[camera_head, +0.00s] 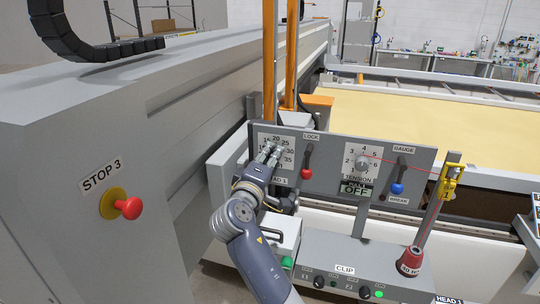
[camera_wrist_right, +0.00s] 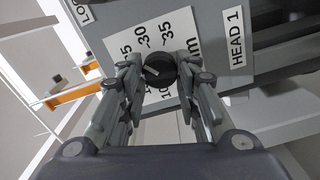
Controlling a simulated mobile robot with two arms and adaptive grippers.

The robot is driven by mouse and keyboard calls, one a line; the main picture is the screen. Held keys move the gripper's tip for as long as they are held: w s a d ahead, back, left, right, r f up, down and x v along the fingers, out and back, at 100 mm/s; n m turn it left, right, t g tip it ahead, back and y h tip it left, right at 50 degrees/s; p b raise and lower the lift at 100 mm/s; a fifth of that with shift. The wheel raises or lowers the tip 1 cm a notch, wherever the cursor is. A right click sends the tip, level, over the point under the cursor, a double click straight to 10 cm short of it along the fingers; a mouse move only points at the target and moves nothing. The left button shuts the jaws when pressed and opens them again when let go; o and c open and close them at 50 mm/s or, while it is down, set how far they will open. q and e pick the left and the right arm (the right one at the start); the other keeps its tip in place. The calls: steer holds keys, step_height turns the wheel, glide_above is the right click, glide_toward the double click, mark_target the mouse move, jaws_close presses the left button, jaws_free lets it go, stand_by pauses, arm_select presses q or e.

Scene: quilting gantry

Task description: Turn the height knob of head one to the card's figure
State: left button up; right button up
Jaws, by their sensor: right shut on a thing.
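The height knob of head one (camera_wrist_right: 160,70) is black and round with a white pointer line. It sits on a white dial plate (camera_wrist_right: 162,36) with figures such as 30 and 35, beside a HEAD 1 label (camera_wrist_right: 236,38). The pointer slants toward the upper left in the right wrist view; I cannot tell its exact figure. My right gripper (camera_wrist_right: 159,68) is shut on the knob, one finger on either side. In the head view my right gripper (camera_head: 269,157) covers the knob and part of the dial (camera_head: 290,152). My left gripper is not in view.
A red STOP 3 button (camera_head: 129,208) is at left. A CLIP control box (camera_head: 345,270) stands below.

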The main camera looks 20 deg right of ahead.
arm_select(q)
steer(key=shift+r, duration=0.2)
arm_select(e)
steer(key=shift+r+n, duration=0.25)
steer(key=shift+n, duration=0.65)
steer(key=o, duration=1)
steer(key=shift+o, duration=0.4)
steer(key=shift+w+d+f, duration=0.15)
steer(key=shift+f, duration=0.1)
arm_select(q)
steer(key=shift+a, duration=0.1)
